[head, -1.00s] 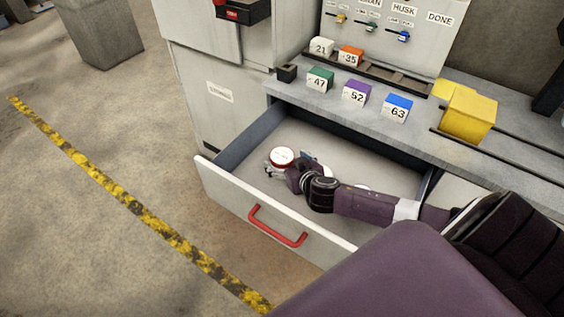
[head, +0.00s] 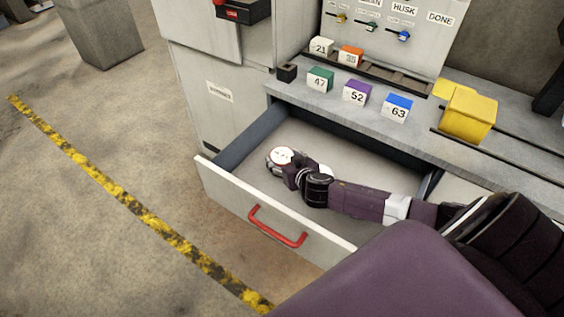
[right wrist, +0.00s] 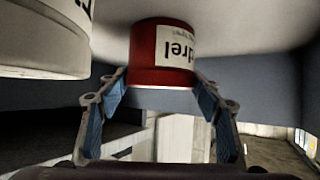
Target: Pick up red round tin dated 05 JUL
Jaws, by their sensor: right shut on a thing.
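The red round tin (head: 281,156) with a white lid is in the open drawer, near its left end. In the right wrist view the tin (right wrist: 163,55) shows a red side and a white label with upside-down lettering; I cannot read a date. My right gripper (head: 279,162) reaches into the drawer from the right and is shut on this tin. In the wrist view its blue-padded fingers (right wrist: 160,98) stand on either side of the tin. My left gripper is not in view.
A white tin (right wrist: 40,38) is close by in the wrist view. The drawer front (head: 220,192) has a red handle (head: 277,227). Above the drawer, the counter holds numbered blocks, including purple 52 (head: 357,92), and a yellow bin (head: 467,115). The drawer's back left is clear.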

